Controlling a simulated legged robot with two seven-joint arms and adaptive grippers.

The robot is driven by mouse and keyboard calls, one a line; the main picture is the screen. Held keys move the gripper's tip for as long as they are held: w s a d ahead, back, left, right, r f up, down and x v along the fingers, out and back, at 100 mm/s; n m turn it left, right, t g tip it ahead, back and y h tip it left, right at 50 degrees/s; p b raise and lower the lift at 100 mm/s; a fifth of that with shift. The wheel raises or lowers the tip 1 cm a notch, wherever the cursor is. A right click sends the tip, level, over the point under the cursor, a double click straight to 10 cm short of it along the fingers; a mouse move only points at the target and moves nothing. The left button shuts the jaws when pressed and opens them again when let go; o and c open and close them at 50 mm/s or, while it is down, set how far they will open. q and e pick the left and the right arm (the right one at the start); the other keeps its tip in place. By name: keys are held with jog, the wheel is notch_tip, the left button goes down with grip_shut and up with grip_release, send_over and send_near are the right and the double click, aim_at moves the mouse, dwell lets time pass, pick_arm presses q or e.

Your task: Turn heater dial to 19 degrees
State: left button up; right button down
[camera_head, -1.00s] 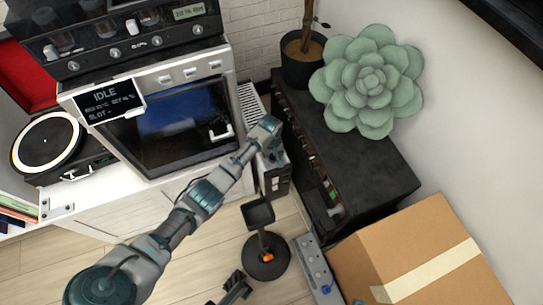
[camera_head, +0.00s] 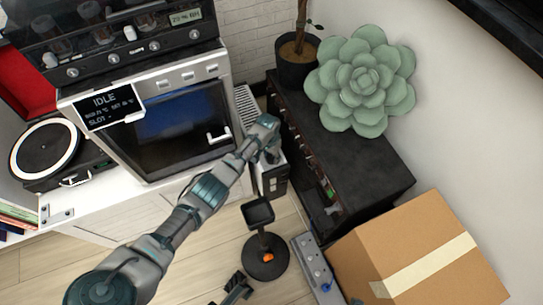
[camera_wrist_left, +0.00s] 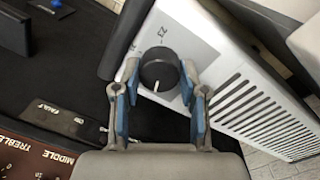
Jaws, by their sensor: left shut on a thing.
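The heater (camera_head: 271,180) is a pale unit with a slatted grille, between the oven cabinet and a black amplifier. Its dial is hidden by my arm in the head view. In the left wrist view the dial (camera_wrist_left: 159,69) is a round black knob on the heater's grey panel, with a white line pointing toward the lower edge of the picture.
The black amplifier (camera_head: 345,160) with a succulent (camera_head: 360,82) on it stands close right of the heater. The oven (camera_head: 170,125) is at left. A black stand (camera_head: 265,255) and a cardboard box (camera_head: 415,255) are on the floor in front.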

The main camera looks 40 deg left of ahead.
aim_at(271, 156)
pick_arm(q)
jog(key=m, duration=0.4)
jog(key=shift+s+d+f, duration=0.1)
jog(key=shift+s+f, duration=0.05)
jog(key=shift+f, duration=0.05)
jog(key=shift+m+g, duration=0.3)
jog(key=shift+m, duration=0.8)
jog(key=shift+b, duration=0.3)
jog(key=o, duration=1.1)
jog(key=shift+a, duration=0.2)
jog(key=shift+o, duration=0.2)
jog(key=shift+r, duration=0.1)
jog(key=shift+r, duration=0.4)
notch_tip(271, 156, up, 9)
